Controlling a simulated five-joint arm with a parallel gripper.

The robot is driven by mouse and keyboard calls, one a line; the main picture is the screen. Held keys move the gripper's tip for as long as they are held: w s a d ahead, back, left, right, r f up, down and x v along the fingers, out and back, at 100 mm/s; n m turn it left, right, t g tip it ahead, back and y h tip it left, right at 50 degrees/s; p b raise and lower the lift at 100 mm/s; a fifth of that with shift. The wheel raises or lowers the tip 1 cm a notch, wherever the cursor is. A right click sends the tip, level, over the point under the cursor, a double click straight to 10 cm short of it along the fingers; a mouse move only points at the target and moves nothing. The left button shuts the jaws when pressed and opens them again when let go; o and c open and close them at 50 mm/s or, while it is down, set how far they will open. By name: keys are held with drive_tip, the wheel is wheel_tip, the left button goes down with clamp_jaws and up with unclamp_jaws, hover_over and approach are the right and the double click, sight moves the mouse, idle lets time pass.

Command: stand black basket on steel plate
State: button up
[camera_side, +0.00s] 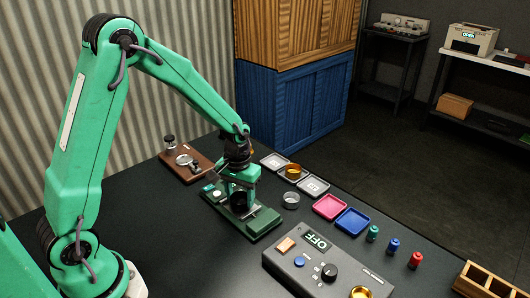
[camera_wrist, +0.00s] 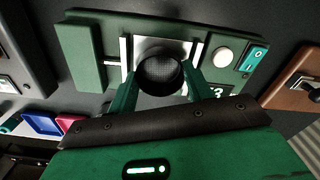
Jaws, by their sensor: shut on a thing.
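My gripper (camera_wrist: 158,88) is shut on the black basket (camera_wrist: 160,68), with one green finger on either side of it. The basket is round with a mesh inside, and its opening faces the wrist camera. It is over the steel plate (camera_wrist: 150,44), which is set in a green device (camera_wrist: 88,52). I cannot tell whether the basket touches the plate or hangs just above it. In the side view my gripper (camera_side: 240,190) is low over the green device (camera_side: 262,224), and the basket (camera_side: 239,203) looks upright. The gripper hides most of the plate there.
The green device has a round white button (camera_wrist: 222,57) and a teal switch (camera_wrist: 257,57). A brown board (camera_side: 186,165) with metal parts stands behind it. Trays, including a pink one (camera_side: 330,206) and a blue one (camera_side: 353,221), lie to the right. A grey control box (camera_side: 325,268) is in front.

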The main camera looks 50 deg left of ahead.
drive_tip(key=shift+f, duration=0.1)
idle(0.5)
drive_tip(key=o, duration=1.4)
drive_tip(key=shift+o, duration=0.2)
drive_tip(key=shift+r, duration=3.5)
drive_tip(key=s+d+r+m+t, duration=0.1)
drive_tip(key=s+r+m+t, duration=0.1)
drive_tip(key=s+r, duration=0.5)
drive_tip(key=s+d+r+m+t, duration=0.1)
drive_tip(key=s+r+m+t, duration=0.1)
drive_tip(key=s+r, duration=0.6)
drive_tip(key=s+t, duration=0.1)
drive_tip(key=s, duration=0.1)
drive_tip(key=shift+s+d+t, duration=0.3)
drive_tip(key=shift+d, duration=0.05)
